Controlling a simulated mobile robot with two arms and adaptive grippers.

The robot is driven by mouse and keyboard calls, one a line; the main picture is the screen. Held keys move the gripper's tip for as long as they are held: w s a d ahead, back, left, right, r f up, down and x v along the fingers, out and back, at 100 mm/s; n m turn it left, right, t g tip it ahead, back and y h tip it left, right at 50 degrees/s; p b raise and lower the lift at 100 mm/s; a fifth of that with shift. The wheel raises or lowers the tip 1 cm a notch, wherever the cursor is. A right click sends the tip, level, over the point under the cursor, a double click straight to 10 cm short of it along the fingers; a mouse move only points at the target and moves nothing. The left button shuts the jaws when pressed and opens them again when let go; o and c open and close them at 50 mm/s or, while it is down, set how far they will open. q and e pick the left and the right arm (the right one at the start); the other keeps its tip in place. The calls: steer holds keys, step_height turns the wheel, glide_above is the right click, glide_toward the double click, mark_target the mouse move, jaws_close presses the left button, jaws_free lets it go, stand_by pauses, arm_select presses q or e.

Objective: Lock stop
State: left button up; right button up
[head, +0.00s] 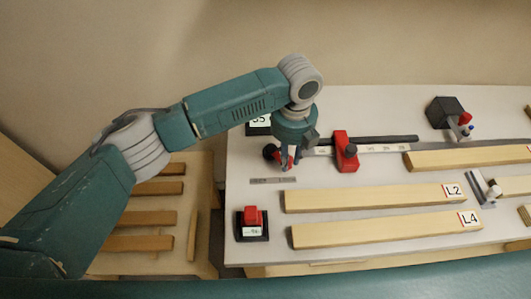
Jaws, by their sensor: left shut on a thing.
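My left gripper (289,164) comes down from above at the left end of the rail (390,140). It is shut on a small red and dark part (269,152), which is mostly hidden by the fingers; its exact shape I cannot tell. To the right, a red stop block (341,142) with a dark knob (350,151) on its front sits across the rail's scale, apart from the gripper. My right gripper is not in view.
Wooden boards L2 (370,198) and L4 (380,230) lie in front of the rail. A red button box (252,222) is at front left. A metal strip (274,181) lies near the gripper. A black block (444,112) stands back right.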

arm_select(q)
steer(key=o, duration=0.8)
steer(key=shift+c, duration=0.2)
step_height(320, 180, up, 9)
steer(key=p, duration=0.8)
steer(key=shift+r, duration=0.1)
